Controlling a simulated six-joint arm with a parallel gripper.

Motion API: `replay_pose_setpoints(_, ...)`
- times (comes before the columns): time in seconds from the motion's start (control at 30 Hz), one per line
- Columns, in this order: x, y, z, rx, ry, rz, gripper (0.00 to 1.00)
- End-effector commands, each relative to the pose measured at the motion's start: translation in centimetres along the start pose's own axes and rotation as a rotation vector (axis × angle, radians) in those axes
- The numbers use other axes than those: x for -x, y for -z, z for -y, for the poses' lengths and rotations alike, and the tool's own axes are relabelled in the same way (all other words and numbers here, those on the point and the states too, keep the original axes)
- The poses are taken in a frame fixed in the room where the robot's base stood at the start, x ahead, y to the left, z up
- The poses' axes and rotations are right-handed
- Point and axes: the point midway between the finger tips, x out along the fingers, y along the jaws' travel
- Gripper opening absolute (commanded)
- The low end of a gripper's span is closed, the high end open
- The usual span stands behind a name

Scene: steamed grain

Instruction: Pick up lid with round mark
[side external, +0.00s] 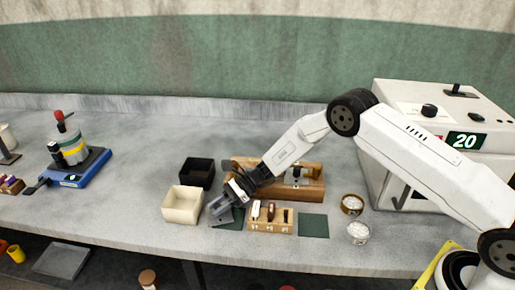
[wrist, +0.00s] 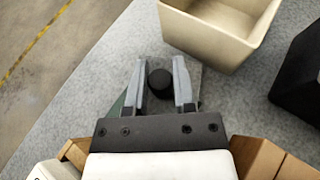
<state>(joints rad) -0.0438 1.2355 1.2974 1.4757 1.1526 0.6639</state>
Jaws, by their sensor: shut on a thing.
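My gripper (side external: 217,206) is low over the bench, at the right side of the cream bin and above a dark green mat (side external: 235,224). In the wrist view my gripper (wrist: 159,75) has its two grey fingers on either side of a dark round knob (wrist: 160,82), and it is shut on it. The knob looks like the top of a lid; the lid's body is mostly hidden by the fingers. No round mark can be made out. I cannot tell whether the lid touches the surface.
A cream bin (side external: 183,190) and a black bin (side external: 196,163) stand close by. A wooden rack (side external: 265,227) with small handled pieces and a wooden box (side external: 318,187) flank the arm. Two small jars of white grain and a white machine (side external: 385,115) are at right.

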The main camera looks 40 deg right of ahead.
Motion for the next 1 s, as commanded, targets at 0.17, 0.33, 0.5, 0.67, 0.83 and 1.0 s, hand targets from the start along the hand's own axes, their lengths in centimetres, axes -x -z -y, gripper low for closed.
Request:
replay_pose_setpoints(0.17, 0.0, -0.1, 0.0, 0.0, 0.0, 0.0, 0.0)
replay_pose_setpoints(0.33, 0.2, -0.4, 0.0, 0.0, 0.0, 0.0, 0.0)
replay_pose_setpoints(0.5, 0.6, -1.5, 0.1, 0.003, 0.001, 0.001, 0.0)
replay_pose_setpoints(0.67, 1.3, -3.1, 0.0, 0.001, 0.001, 0.001, 0.0)
replay_pose_setpoints(0.83, 2.5, -4.4, -1.4, 0.0, 0.001, 0.001, 0.0)
replay_pose_setpoints(1.0, 3.9, -6.0, -2.9, 0.001, 0.002, 0.001, 0.0)
